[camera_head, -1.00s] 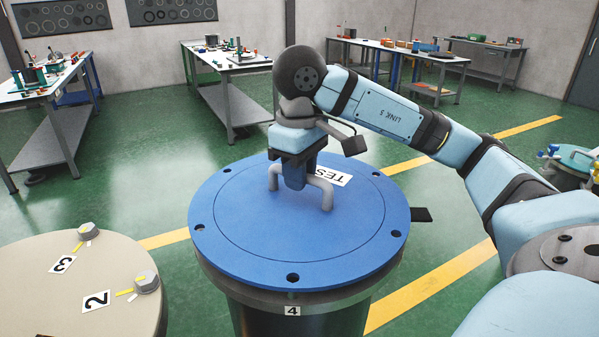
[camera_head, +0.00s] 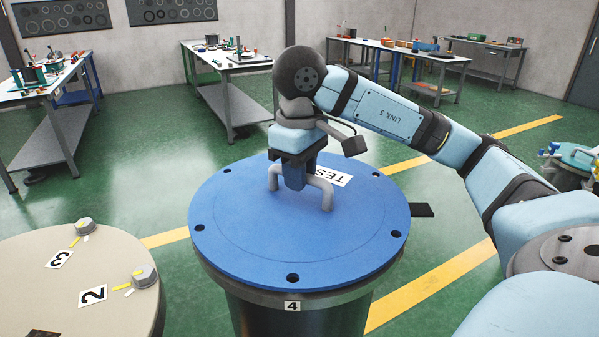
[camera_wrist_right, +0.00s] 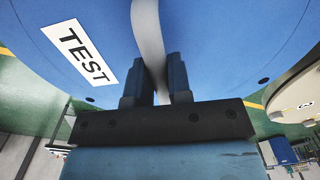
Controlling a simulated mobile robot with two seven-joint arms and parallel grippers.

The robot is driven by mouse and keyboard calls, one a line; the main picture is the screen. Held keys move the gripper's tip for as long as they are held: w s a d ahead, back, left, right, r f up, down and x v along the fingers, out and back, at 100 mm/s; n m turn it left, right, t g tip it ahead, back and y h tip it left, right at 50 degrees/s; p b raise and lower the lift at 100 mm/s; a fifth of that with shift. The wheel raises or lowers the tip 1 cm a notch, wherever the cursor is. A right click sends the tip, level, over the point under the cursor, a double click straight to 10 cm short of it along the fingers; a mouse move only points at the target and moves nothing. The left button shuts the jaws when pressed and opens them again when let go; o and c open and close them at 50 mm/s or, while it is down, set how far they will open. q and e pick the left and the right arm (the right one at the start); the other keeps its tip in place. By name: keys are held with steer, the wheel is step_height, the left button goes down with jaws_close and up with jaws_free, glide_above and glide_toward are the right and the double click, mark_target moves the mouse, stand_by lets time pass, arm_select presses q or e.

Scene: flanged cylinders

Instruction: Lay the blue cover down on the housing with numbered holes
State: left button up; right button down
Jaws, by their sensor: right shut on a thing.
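The blue cover (camera_head: 245,240) is a flat disc with small holes around its edge, a grey bow handle and a white TEST label. It lies level over the dark housing (camera_head: 300,318), whose metal flange carries a label 4. The cover hides the housing's top and any holes in it. I cannot tell whether cover and flange touch or a thin gap remains. My right gripper (camera_head: 294,178) is shut on the handle (camera_head: 327,192). The right wrist view shows its fingers (camera_wrist_right: 160,82) around the handle, with the cover (camera_wrist_right: 215,45) behind. My left gripper is not in view.
A beige cylinder (camera_head: 60,275) with bolts and labels 2 and 3 stands at the lower left. A black tab (camera_head: 422,210) juts out right of the cover. Workbenches (camera_head: 225,65) stand along the back. Green floor around the housing is clear.

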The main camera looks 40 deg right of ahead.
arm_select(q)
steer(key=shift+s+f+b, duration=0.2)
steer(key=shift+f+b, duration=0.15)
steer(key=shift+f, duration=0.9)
arm_select(e)
steer(key=shift+f, duration=0.5)
steer(key=c, duration=1)
jaws_free()
steer(key=shift+o, duration=0.2)
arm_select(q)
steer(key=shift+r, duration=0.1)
arm_select(e)
steer(key=shift+r+p, duration=1.85)
steer(key=shift+r, duration=0.3)
steer(key=shift+r+p, duration=1.35)
steer(key=shift+r, duration=0.2)
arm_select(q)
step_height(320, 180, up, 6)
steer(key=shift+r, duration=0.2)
